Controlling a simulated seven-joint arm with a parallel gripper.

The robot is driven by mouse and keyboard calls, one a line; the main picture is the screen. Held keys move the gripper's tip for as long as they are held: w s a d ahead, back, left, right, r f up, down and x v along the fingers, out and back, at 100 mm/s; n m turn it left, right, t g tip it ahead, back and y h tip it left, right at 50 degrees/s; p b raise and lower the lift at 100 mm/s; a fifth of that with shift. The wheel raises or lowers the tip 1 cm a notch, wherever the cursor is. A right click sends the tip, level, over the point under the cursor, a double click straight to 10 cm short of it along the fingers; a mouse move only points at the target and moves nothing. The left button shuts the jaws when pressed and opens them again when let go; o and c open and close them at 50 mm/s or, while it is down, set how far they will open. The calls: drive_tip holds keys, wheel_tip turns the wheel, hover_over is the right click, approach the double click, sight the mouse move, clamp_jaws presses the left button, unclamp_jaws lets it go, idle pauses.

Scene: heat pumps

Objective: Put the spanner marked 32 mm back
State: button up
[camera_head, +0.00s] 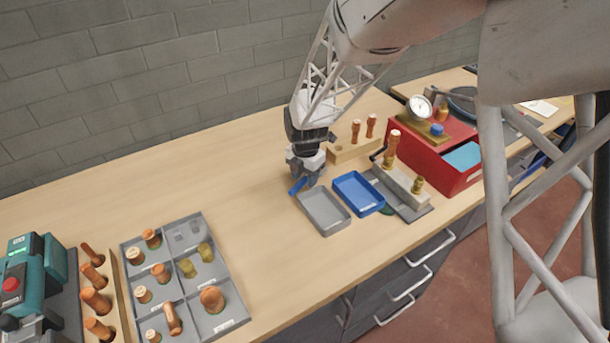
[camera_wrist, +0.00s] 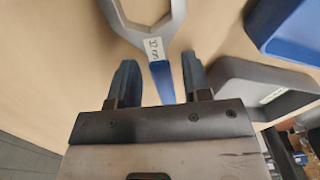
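A spanner (camera_wrist: 145,20) with a grey open ring-like head, a white label and a blue handle (camera_wrist: 164,85) shows in the wrist view. The handle lies between the two fingers of my gripper (camera_wrist: 161,78), with a gap on each side. My gripper is open. In the head view my gripper (camera_head: 308,182) is low over the table, just behind the grey tray. A short blue piece, seemingly the spanner's handle (camera_head: 297,187), shows beside it; the rest is hidden there.
The grey tray (camera_head: 328,229) and the blue tray (camera_head: 344,203) stand close in front and right. A red box (camera_head: 425,155) and a wooden block (camera_head: 350,152) are farther right. A compartment tray (camera_head: 228,288) stands left. The table between is clear.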

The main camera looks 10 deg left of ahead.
sight(305, 177)
drive_tip(key=shift+r, duration=0.1)
wheel_tip(305, 177, up, 12)
idle(1.0)
idle(0.5)
drive_tip(key=s+d+r+m+t, duration=0.1)
drive_tip(key=s+d+r+m, duration=0.35)
drive_tip(key=d, duration=0.25)
drive_tip(key=s+d+r+m, duration=0.3)
drive_tip(key=d+m, duration=0.3)
drive_tip(key=d, duration=0.2)
drive_tip(key=s+d+r+m+t, duration=0.1)
drive_tip(key=s+d+r+m, duration=0.3)
drive_tip(key=d, duration=0.3)
drive_tip(key=s+d+m, duration=1.3)
drive_tip(key=s+m, duration=0.4)
drive_tip(key=shift+s+f+t, duration=0.25)
drive_tip(key=shift+s+t, duration=0.05)
drive_tip(key=shift+t, duration=0.1)
